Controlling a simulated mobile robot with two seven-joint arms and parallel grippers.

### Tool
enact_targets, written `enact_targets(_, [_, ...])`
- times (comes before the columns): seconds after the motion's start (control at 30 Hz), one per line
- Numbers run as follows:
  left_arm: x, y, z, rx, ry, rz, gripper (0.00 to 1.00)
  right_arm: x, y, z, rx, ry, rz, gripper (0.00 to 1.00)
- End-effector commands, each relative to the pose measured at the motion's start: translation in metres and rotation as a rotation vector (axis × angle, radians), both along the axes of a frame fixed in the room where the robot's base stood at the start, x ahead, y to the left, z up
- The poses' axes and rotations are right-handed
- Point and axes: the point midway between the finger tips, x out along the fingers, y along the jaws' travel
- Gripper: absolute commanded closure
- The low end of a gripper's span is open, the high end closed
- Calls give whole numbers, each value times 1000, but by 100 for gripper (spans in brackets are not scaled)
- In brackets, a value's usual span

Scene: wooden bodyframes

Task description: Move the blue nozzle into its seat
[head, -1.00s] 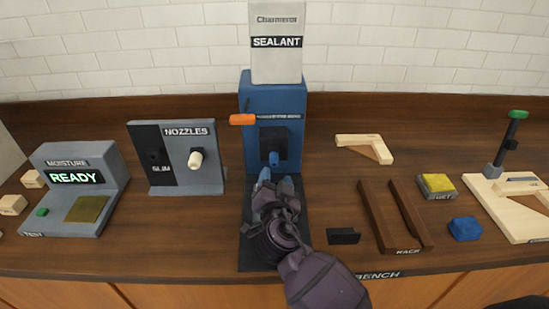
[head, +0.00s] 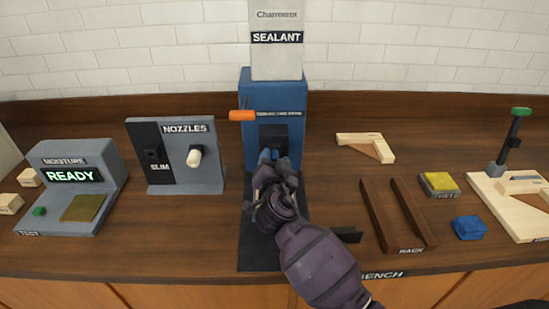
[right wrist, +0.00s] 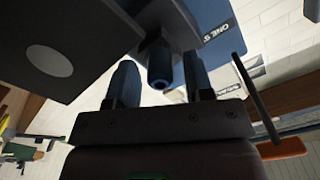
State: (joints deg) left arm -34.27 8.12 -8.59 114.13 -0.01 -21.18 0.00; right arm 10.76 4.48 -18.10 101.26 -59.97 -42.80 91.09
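The blue nozzle (head: 268,154) points out from under the black block (head: 273,138) on the front of the blue sealant dispenser. In the right wrist view the nozzle (right wrist: 160,68) shows its round open tip, still attached to the block. My right gripper (head: 266,168) is open at the nozzle. In the right wrist view one finger of the gripper (right wrist: 160,82) stands on each side of it, with a visible gap. The grey nozzle stand (head: 210,180) has a black SLIM panel with a dark socket (head: 152,154) and a cream nozzle (head: 194,157) beside it. My left gripper is out of view.
An orange handle (head: 242,115) sticks out left of the dispenser. A moisture tester (head: 70,205) reading READY stands at far left. Bench between stand and dispenser is mostly clear.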

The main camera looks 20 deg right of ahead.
Motion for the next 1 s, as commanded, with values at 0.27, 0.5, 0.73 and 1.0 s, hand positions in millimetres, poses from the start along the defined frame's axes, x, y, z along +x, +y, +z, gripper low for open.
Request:
enact_targets(0.27, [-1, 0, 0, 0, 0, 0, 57, 0, 0, 0, 0, 0, 0, 96])
enact_targets(0.5, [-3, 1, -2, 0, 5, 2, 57, -1, 0, 0, 0, 0, 0, 100])
enact_targets(0.73, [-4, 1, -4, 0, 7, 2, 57, -3, 1, -1, 1, 0, 0, 100])
enact_targets(1.0, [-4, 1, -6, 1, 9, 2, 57, -6, 2, -1, 0, 0, 0, 100])
